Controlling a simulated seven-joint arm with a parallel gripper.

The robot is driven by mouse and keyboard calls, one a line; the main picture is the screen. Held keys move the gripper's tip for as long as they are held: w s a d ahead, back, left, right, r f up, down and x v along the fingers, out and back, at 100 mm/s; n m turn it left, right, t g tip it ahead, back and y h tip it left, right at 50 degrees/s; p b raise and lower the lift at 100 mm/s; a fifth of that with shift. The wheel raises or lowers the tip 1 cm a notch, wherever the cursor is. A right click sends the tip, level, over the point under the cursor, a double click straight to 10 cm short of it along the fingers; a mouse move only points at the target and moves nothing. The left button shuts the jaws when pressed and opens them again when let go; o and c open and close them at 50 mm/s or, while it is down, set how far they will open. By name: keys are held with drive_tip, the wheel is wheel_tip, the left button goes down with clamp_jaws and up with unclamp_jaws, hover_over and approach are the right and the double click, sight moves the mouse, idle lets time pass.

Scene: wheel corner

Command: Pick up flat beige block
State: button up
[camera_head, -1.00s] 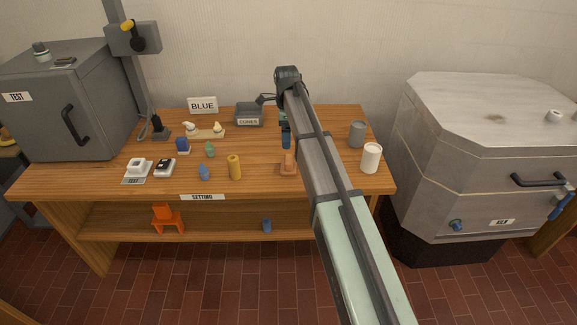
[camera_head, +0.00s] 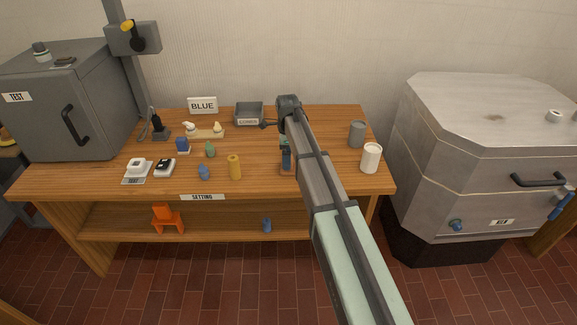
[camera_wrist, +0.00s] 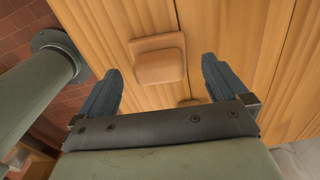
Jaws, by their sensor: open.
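In the wrist view a tan-beige block (camera_wrist: 160,67) lies on the wooden table, with a thin flat piece of the same colour (camera_wrist: 156,41) showing at its far edge. I cannot tell whether they are one piece. My gripper (camera_wrist: 162,66) is open, its two dark blue fingers spread to either side of the block in the picture. No contact shows. In the head view my gripper (camera_head: 286,158) hangs low over the table's right half, and it and the arm hide most of the block.
On the table (camera_head: 320,118) stand a grey cup (camera_head: 357,134) and white cup (camera_head: 371,158) to the right, a yellow cylinder (camera_head: 234,167) to the left and a grey bin (camera_head: 249,114) at the back.

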wheel_tip(320, 180, down, 4)
drive_tip(key=shift+s+d+f, duration=0.15)
drive_tip(key=shift+f, duration=0.05)
drive_tip(key=c, duration=1)
drive_tip(key=shift+r, duration=0.1)
wheel_tip(320, 180, up, 10)
drive_tip(key=shift+f, duration=0.1)
idle(0.4)
